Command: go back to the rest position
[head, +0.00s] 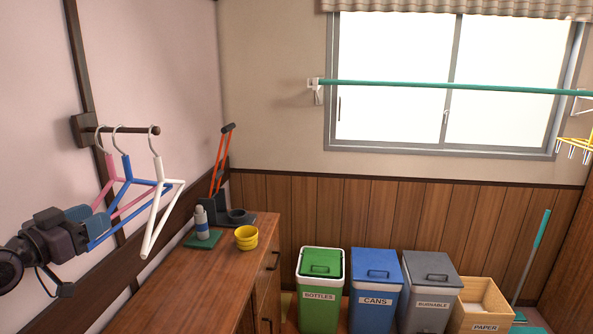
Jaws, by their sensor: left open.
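My left gripper (95,222) reaches in from the left edge, dark with blue parts at its front end. It is open, at the lower left part of the hangers on the wall peg. In the picture it overlaps the lower left ends of the pink hanger (107,190) and the blue hanger (128,170). I cannot tell whether it touches either one. The white hanger (153,220) hangs to the right, apart from the gripper. My right gripper is not in view.
A wooden wall peg (140,130) bears the hangers. Below right, a wooden cabinet (165,290) holds a yellow bowl (246,242), a bottle (201,225) and a dark stand with orange rods (220,160). Labelled bins (375,305) line the back wall. A green pole (440,87) crosses the window.

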